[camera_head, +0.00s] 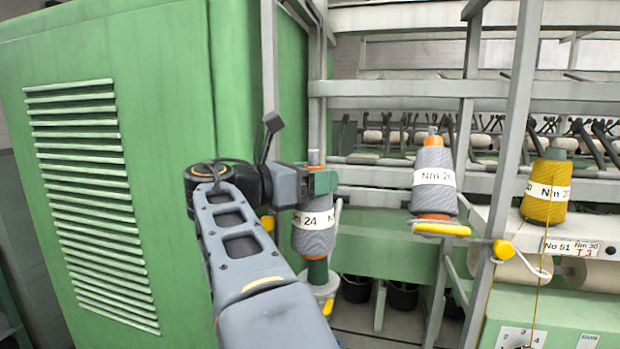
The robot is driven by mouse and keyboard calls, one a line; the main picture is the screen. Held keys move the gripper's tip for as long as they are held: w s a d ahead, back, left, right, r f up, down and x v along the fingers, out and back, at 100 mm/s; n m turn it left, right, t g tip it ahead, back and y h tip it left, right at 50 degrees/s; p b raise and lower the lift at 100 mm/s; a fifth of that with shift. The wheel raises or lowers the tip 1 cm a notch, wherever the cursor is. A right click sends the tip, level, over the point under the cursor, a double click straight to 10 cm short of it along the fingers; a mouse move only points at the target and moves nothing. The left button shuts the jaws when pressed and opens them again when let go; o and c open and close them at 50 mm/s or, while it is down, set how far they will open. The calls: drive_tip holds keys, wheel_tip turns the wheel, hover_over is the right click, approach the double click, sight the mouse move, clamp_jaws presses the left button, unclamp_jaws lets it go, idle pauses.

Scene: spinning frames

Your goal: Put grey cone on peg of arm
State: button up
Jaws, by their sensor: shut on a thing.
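A grey cone (314,237) with a white "24" label stands upright just right of the green cabinet. My gripper (318,181) is at its top, shut on it; the fingers hide much of the upper end. A green part (317,271) shows below the yarn, above a pale round holder (326,290) of the arm. I cannot tell whether the cone rests on the holder.
A second grey cone (434,178) sits on a peg over a yellow holder (440,228) to the right. A yellow cone (547,190) stands farther right. The green cabinet (150,150) is close on the left. Metal frame posts (508,150) stand on the right.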

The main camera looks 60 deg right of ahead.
drive_tip(key=shift+w+d, duration=0.7)
drive_tip(key=shift+d, duration=1.6)
drive_tip(key=shift+f+b, duration=1.4)
drive_tip(key=shift+f, duration=3.25)
drive_tip(key=o, duration=1.6)
drive_tip(key=shift+f, duration=0.1)
